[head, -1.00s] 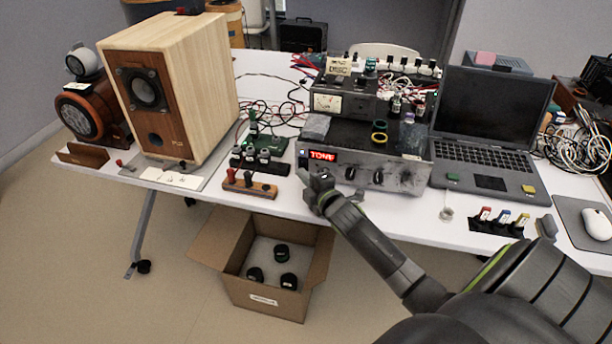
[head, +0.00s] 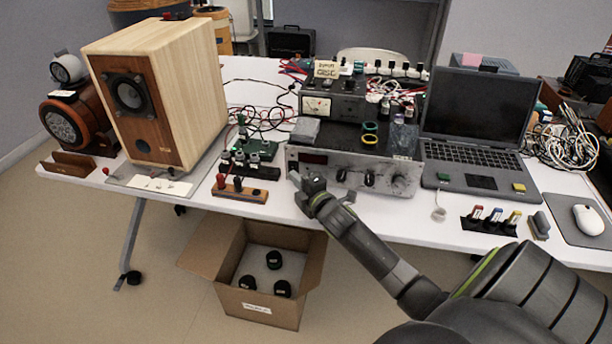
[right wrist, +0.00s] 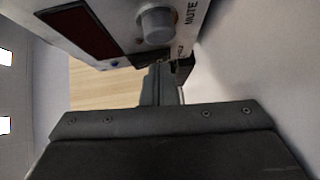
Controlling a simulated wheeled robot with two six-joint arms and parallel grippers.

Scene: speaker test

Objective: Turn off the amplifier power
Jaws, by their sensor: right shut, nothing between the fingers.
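The amplifier (head: 408,181) is the silver-fronted unit with a dark top in the middle of the table. Its display (head: 313,159) is dark in the head view and shows dark red, with no text, in the right wrist view (right wrist: 84,28). A knob (right wrist: 156,24) and the word MUTE are on its front, and a small blue spot (right wrist: 115,64) shows near the panel's edge. My right gripper (head: 296,178) is shut and empty at the panel's left end; its fingers also show in the right wrist view (right wrist: 168,80). Whether they touch the panel I cannot tell. My left gripper is out of view.
A wooden speaker (head: 200,85) stands left of the amplifier, with a toggle-switch block (head: 240,191) between them. A laptop (head: 478,105) is to the right. A smaller metered unit (head: 335,98) and cables sit behind. An open cardboard box (head: 262,305) is on the floor in front.

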